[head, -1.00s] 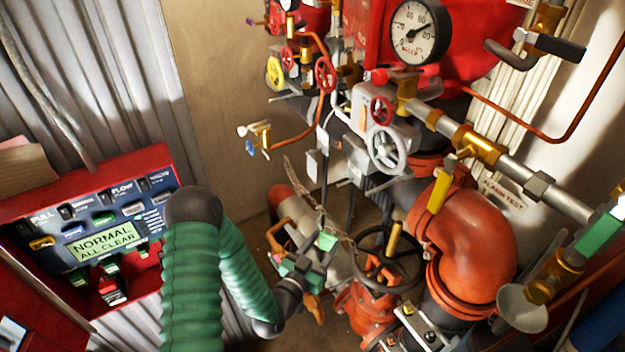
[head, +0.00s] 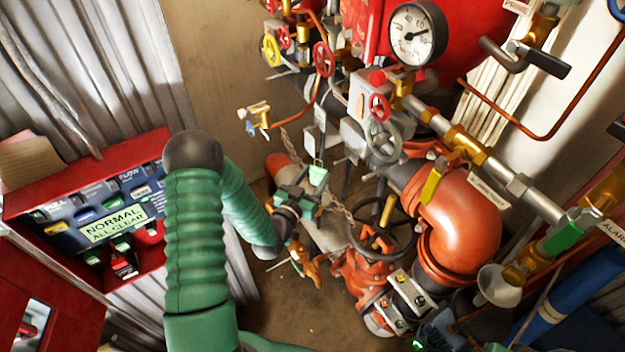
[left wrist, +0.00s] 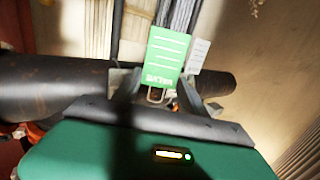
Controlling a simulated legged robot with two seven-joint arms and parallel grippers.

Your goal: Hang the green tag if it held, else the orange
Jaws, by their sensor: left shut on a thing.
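My left gripper (head: 312,188) is shut on a green tag (head: 318,175) and holds it up in front of the pipework, left of the black handwheel (head: 355,240). In the left wrist view the green tag (left wrist: 166,55) stands upright between the fingers, with printed lines, the word VALVE upside down and a wire loop at its lower end. A chain (head: 338,207) runs from near the gripper to the handwheel. A dark part with a green light, seemingly my right gripper (head: 428,338), shows at the bottom edge; its fingers cannot be made out. I cannot make out an orange tag.
A red-framed panel (head: 85,160) at left has a lit display (head: 113,223) reading NORMAL ALL CLEAR. A round gauge (head: 417,34) sits at the top. An orange pipe elbow (head: 465,220), a brass-fitted pipe and valves crowd the right. Bare floor shows below the left gripper.

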